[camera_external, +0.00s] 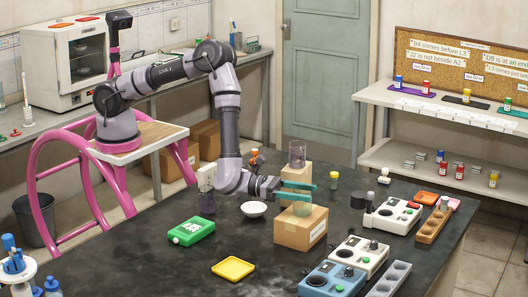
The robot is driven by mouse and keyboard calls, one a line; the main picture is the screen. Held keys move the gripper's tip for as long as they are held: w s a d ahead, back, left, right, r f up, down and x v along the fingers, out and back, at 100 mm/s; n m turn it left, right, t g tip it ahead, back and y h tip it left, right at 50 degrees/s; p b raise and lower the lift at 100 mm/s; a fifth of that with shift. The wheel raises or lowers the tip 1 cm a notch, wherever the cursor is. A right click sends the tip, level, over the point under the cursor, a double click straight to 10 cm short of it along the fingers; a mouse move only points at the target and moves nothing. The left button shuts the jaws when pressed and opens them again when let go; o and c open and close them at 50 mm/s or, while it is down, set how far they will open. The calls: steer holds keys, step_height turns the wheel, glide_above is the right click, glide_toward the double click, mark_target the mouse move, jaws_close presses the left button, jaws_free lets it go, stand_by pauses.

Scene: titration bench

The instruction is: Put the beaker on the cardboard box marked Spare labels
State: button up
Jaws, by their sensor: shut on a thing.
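My gripper (302,191) has teal fingers and is shut on a clear glass beaker (302,209). The beaker is upright over the top of a brown cardboard box (291,232) in the middle of the dark bench. Its base looks at or just above the box top; I cannot tell whether it touches. The box has a white label on its right face, too small to read. Another clear glass vessel (297,152) stands on a tan block or box (297,173) behind my gripper. A third glass (207,203) stands to the left, below my wrist.
A white bowl (254,209), a green container (191,230) and a yellow tray (233,268) lie left of the box. White (357,255) and blue (332,281) instruments stand close at its front right.

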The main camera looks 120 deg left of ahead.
steer(key=shift+f, duration=0.1)
steer(key=o, duration=1.3)
steer(key=shift+o, duration=0.2)
